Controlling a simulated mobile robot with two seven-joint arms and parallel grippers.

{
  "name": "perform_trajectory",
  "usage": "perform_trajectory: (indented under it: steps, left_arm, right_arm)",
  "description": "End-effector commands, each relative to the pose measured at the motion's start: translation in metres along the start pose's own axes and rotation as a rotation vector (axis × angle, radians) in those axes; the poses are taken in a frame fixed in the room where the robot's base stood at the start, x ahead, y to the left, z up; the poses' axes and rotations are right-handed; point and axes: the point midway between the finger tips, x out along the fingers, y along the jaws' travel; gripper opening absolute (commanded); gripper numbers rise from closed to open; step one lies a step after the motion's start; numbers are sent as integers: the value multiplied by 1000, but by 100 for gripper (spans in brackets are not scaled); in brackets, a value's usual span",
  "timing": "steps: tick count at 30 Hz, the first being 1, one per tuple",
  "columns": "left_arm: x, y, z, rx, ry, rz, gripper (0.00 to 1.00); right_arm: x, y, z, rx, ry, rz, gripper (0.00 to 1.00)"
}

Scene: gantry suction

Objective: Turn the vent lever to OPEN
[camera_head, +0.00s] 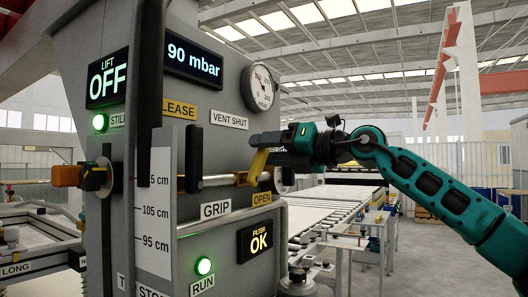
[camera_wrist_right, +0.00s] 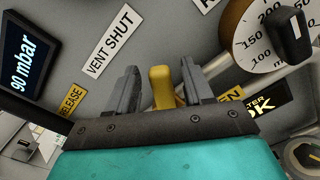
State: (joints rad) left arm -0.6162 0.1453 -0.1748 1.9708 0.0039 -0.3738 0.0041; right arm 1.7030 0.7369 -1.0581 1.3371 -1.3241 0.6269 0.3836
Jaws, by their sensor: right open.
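The yellow vent lever (camera_head: 257,167) is on the grey panel, below the VENT SHUT label (camera_head: 229,119) and above the yellow OPEN label (camera_head: 262,199). My right gripper (camera_head: 262,141) is at the lever's upper end, its arm coming in from the right. In the right wrist view, the lever (camera_wrist_right: 162,88) stands between the two grey fingers of my right gripper (camera_wrist_right: 160,80), with a gap on each side. The fingers are apart. The lever's pivot is hard to make out. My left gripper is not in view.
A round gauge (camera_head: 260,87) sits above the gripper, and a 90 mbar display (camera_head: 193,60) at upper left. A dark vertical handle (camera_head: 194,158) and a grey horizontal bar (camera_head: 218,181) are left of the lever. A roller conveyor (camera_head: 325,207) lies behind.

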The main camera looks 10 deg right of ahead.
Motion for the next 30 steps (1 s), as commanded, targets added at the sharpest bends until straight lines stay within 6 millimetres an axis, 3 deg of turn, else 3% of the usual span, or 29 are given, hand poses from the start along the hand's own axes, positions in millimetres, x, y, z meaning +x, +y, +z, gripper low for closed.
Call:
perform_trajectory:
  steps: [9, 15, 21, 28, 30]
  left_arm:
    - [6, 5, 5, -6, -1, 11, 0]
    - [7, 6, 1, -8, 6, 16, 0]
    - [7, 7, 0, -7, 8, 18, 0]
    - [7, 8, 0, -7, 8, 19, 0]
    - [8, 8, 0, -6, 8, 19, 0]
  right_arm:
    - [-69, -2, -2, -1, -2, -3, 51]
    - [-103, -1, -1, 1, -1, -1, 51]
    - [-116, 0, -1, -1, 1, 0, 51]
    - [-117, 0, 0, -1, 1, 0, 51]
    - [-117, 0, 0, 0, 1, 0, 46]
